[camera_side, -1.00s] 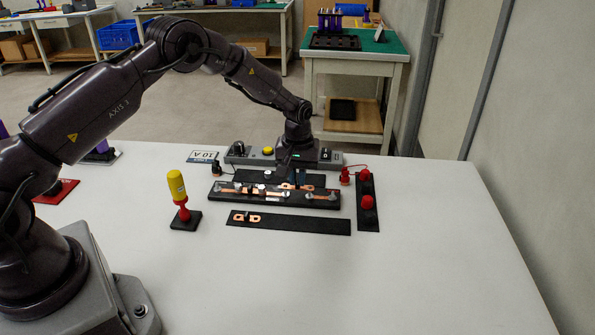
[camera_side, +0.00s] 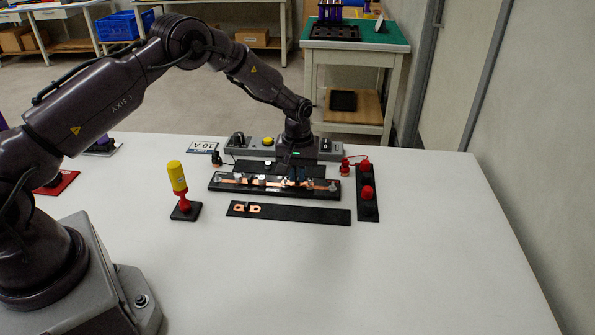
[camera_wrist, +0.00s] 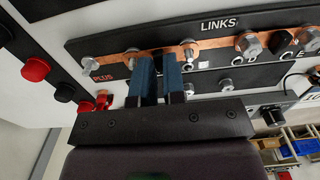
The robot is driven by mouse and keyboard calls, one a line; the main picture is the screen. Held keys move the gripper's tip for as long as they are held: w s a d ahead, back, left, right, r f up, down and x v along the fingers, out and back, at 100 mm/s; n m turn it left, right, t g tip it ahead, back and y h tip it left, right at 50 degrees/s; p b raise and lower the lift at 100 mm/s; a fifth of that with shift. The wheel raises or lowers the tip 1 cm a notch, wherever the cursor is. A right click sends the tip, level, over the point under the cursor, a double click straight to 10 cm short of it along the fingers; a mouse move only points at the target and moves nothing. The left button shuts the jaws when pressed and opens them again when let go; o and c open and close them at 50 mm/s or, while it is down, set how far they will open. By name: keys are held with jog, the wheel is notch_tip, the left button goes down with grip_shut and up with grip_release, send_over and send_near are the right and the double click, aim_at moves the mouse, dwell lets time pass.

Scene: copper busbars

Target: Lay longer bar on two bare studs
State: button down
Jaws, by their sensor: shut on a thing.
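My gripper (camera_side: 297,180) is at the right half of the long black board marked LINKS (camera_wrist: 270,24). Its two blue-grey fingers (camera_wrist: 157,62) are shut on a copper bar (camera_wrist: 158,51), which also shows in the side view (camera_side: 301,183). The held bar lies along the row, between a stud near the PLUS label (camera_wrist: 132,54) and another stud (camera_wrist: 189,46). The fingers partly hide it, and I cannot tell whether it rests fully down on both studs. Other copper on the board (camera_wrist: 218,43) continues the row. A shorter copper bar (camera_side: 254,209) lies on the front black strip.
A black strip (camera_side: 320,215) lies in front of the board. A yellow-handled tool (camera_side: 177,178) stands to the left. A black plate with red caps (camera_side: 367,193) is on the right. A grey control box (camera_side: 255,147) sits behind. The front of the table is clear.

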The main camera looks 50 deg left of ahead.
jog(key=shift+f, duration=0.2)
dwell(0.3)
jog(key=c, duration=1.1)
grip_release()
jog(key=shift+r, duration=3)
